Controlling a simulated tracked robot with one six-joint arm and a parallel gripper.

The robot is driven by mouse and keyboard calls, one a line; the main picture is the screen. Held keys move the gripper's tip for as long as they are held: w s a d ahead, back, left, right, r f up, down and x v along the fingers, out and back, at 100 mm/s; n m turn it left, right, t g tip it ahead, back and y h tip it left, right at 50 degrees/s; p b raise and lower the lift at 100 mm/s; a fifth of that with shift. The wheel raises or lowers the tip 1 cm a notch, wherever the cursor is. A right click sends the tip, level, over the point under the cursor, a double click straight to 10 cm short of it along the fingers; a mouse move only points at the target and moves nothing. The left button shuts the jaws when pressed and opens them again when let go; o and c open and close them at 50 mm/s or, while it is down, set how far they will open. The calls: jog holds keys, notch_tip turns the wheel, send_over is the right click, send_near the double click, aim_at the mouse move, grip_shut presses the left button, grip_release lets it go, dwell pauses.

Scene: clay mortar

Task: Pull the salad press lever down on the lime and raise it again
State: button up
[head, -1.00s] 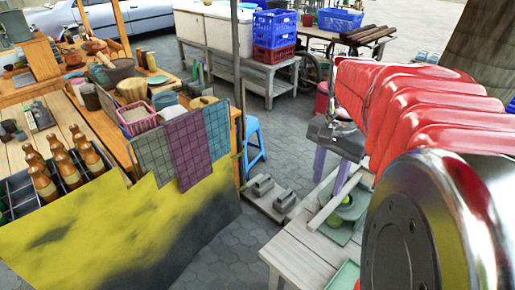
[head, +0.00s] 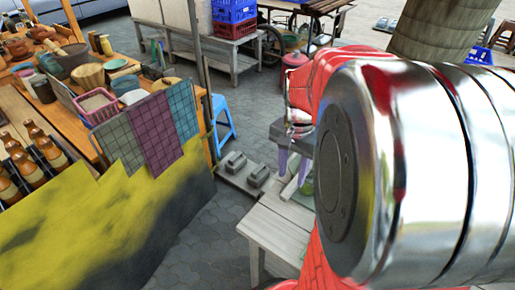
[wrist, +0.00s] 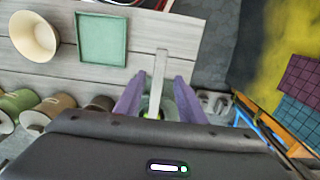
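The press lever (wrist: 160,72) is a pale flat bar. In the wrist view it runs between the two purple fingers of my gripper (wrist: 158,92). The fingers are apart, with a gap on either side of the bar, so my gripper is open. The press's green body (wrist: 168,105) is mostly hidden behind my wrist, and a yellow-green bit at the bar's lower end may be the lime. In the head view my gripper (head: 292,170) is above the white table (head: 275,232), and my arm hides most of the press.
A green square tray (wrist: 102,40) and a cream bowl (wrist: 35,35) are on the table. Several pots (wrist: 45,112) stand at its left in the wrist view. Grey weights (head: 246,168) lie on a low board beyond the table. A blue stool (head: 222,120) stands behind.

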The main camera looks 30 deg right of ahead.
aim_at(290, 187)
jog(key=shift+f, duration=2.5)
jog(key=shift+c, duration=0.4)
grip_shut()
